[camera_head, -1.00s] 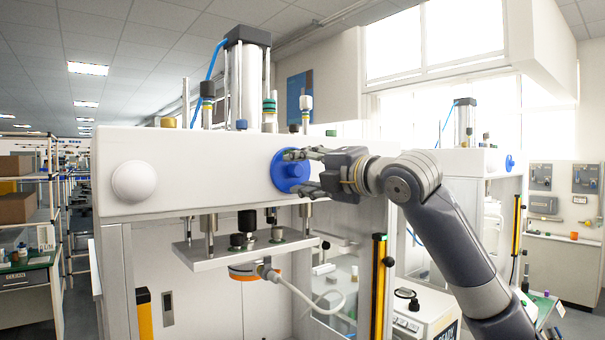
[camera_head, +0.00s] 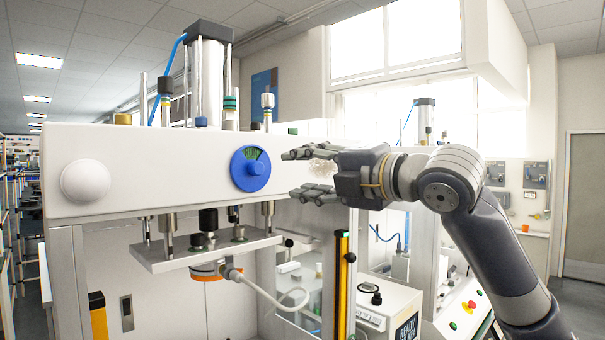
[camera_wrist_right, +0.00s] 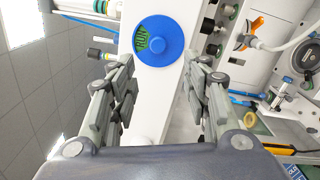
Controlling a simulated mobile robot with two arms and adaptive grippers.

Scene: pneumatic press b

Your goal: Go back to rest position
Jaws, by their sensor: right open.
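My right gripper (camera_head: 300,173) is open and empty in the head view, just right of the blue round knob (camera_head: 250,169) on the white press front (camera_head: 150,172). A gap separates the fingertips from the knob. The knob carries a green display that reads "RUN" in the right wrist view, where the knob (camera_wrist_right: 159,41) lies ahead between the spread fingers (camera_wrist_right: 158,85). My left gripper does not show.
The press has a cylinder (camera_head: 208,80) on top and a plate (camera_head: 205,252) under its beam. A white dome (camera_head: 86,181) sits at the beam's left. A yellow-and-black post (camera_head: 341,285) and a white box (camera_head: 388,305) stand below my right gripper.

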